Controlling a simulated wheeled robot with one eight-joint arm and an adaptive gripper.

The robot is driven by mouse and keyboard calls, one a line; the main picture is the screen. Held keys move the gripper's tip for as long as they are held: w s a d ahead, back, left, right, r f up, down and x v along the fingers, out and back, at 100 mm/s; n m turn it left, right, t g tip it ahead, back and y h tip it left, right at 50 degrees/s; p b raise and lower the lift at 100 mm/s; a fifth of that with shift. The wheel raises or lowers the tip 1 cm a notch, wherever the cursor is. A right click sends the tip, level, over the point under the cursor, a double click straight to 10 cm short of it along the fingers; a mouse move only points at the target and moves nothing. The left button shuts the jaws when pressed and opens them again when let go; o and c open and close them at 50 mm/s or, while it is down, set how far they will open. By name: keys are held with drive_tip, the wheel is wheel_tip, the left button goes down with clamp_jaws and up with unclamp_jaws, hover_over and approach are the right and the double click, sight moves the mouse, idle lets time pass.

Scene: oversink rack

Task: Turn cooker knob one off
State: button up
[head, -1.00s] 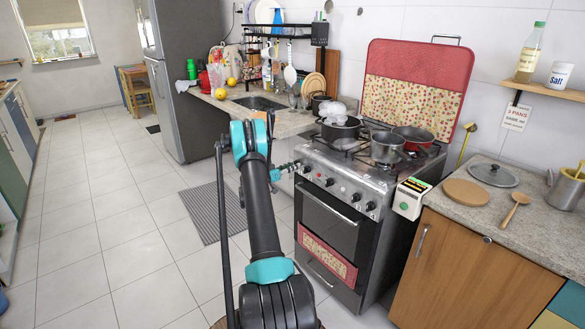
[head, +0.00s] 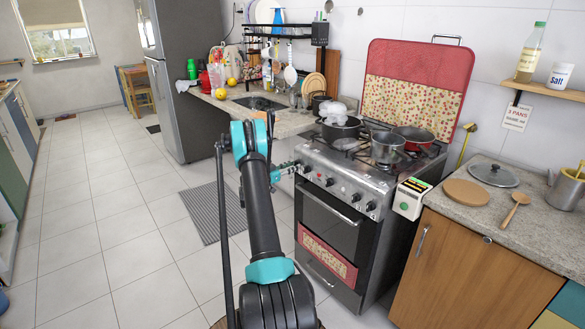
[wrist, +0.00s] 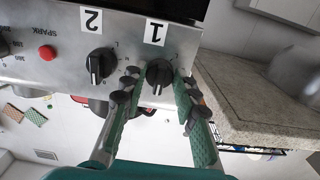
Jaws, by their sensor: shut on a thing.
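The stove's steel front panel (wrist: 135,50) fills the top of the wrist view, which is upside down. Cooker knob one (wrist: 158,74) is a black knob beside a white label "1" (wrist: 155,32). My gripper (wrist: 159,83) has one finger on each side of this knob and is shut on it; the fingertips hide its sides. The knob's raised bar looks close to vertical in the picture. In the head view my gripper (head: 298,165) reaches the left end of the stove's knob row, and the knob itself is hard to make out there.
Knob two (wrist: 101,64) and a red spark button (wrist: 47,52) are farther along the panel. A pot (head: 340,133), a grey pan (head: 387,148) and a red pan (head: 413,138) stand on the stove (head: 340,205). A stone counter (wrist: 250,100) is close beside knob one.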

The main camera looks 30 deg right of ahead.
drive_tip(key=o, duration=1.1)
drive_tip(key=shift+o, duration=0.2)
drive_tip(key=shift+a, duration=0.1)
drive_tip(key=a, duration=1.1)
drive_tip(key=shift+s+a, duration=0.4)
drive_tip(key=shift+s, duration=0.05)
